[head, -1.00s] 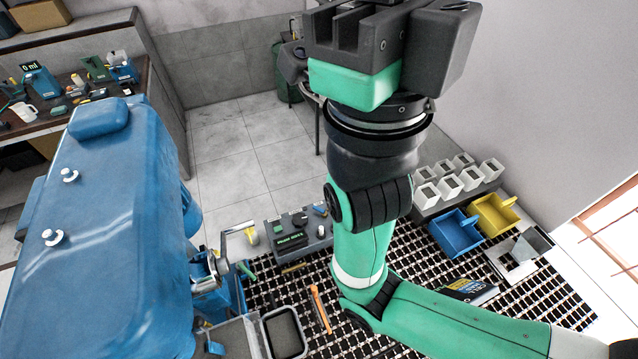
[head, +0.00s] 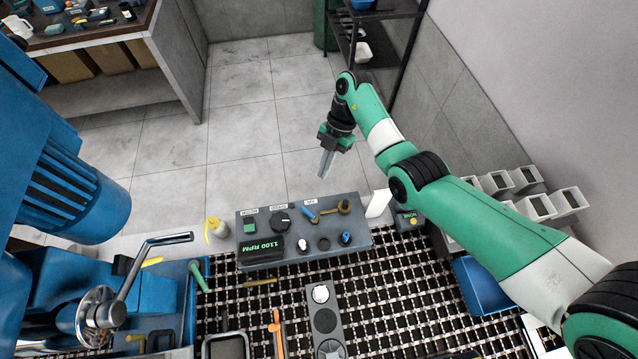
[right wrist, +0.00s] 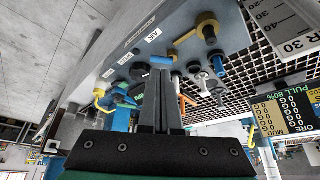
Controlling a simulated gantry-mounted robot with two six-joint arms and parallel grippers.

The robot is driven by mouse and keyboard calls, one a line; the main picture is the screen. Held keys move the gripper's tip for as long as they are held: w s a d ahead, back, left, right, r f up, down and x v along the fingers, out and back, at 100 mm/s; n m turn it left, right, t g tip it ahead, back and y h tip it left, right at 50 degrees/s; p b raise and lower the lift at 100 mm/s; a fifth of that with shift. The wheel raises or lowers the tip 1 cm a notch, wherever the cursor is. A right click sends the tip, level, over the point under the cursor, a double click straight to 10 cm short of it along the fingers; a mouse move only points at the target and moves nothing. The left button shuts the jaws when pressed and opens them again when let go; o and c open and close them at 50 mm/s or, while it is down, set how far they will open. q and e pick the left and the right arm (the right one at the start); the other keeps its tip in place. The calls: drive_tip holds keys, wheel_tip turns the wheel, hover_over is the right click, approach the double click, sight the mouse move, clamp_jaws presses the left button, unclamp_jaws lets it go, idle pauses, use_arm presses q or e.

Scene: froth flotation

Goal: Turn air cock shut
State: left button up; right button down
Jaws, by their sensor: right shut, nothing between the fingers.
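The grey control box (head: 360,236) stands at the back edge of the black grid mat. My right gripper (head: 323,174) is shut and empty, pointing down above and behind the box. My left gripper is out of view.
The box also carries a black knob (head: 279,221), a "1100 RPM" display (head: 261,249) and small switches. The blue machine (head: 75,200) fills the left side. Open floor lies behind the box.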

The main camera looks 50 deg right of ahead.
sight(309, 214)
drive_tip(key=shift+m, duration=0.5)
drive_tip(key=f+b, duration=0.1)
drive_tip(key=f, duration=0.6)
drive_tip(key=s+a+f+b, duration=0.1)
drive_tip(key=f, duration=0.3)
drive_tip(key=shift+b, duration=0.3)
drive_tip(key=a, duration=0.1)
drive_tip(key=a+p, duration=0.1)
drive_tip(key=a, duration=0.1)
drive_tip(key=shift+w+a+r+t, duration=0.2)
drive_tip(key=shift+a+r+t, duration=0.05)
drive_tip(key=shift+a+t, duration=0.05)
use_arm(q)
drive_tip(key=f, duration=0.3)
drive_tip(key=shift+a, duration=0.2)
use_arm(e)
drive_tip(key=shift+a, duration=0.35)
use_arm(q)
drive_tip(key=shift+p, duration=0.3)
